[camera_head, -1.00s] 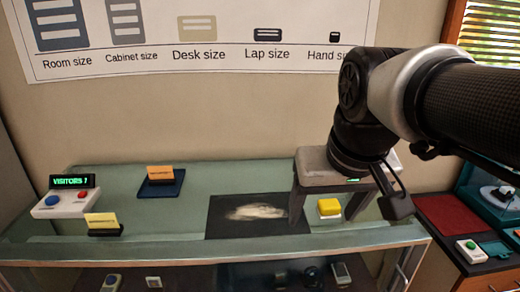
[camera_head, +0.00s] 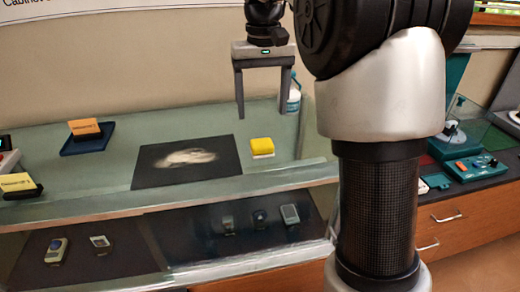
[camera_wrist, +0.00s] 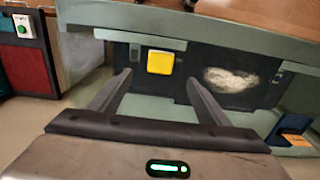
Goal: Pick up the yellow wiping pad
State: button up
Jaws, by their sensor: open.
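The yellow wiping pad (camera_head: 262,147) has a yellow top and a pale lower layer. It lies on the glass counter just right of a black mat (camera_head: 190,163). In the wrist view the yellow pad (camera_wrist: 160,62) shows beyond my fingertips, between the lines of the two fingers. My gripper (camera_head: 262,112) points down above the counter, with its fingers wide apart and nothing between them. In the head view its fingertips are above and behind the pad, apart from it. The gripper also shows in the wrist view (camera_wrist: 157,82).
The mat bears a whitish smudge. An orange card on a blue stand (camera_head: 87,135) stands left of it. A bottle (camera_head: 291,97) is partly hidden behind my gripper. Several devices lie on the shelf below. A teal device (camera_head: 470,167) is on the wooden cabinet at right.

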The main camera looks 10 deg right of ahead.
aim_at(262, 142)
notch_tip(262, 142, down, 11)
jog(key=shift+f+b, duration=0.2)
jog(key=shift+b, duration=0.65)
jog(key=c, duration=1.1)
jog(key=shift+r, duration=0.1)
jog(key=shift+c, duration=0.2)
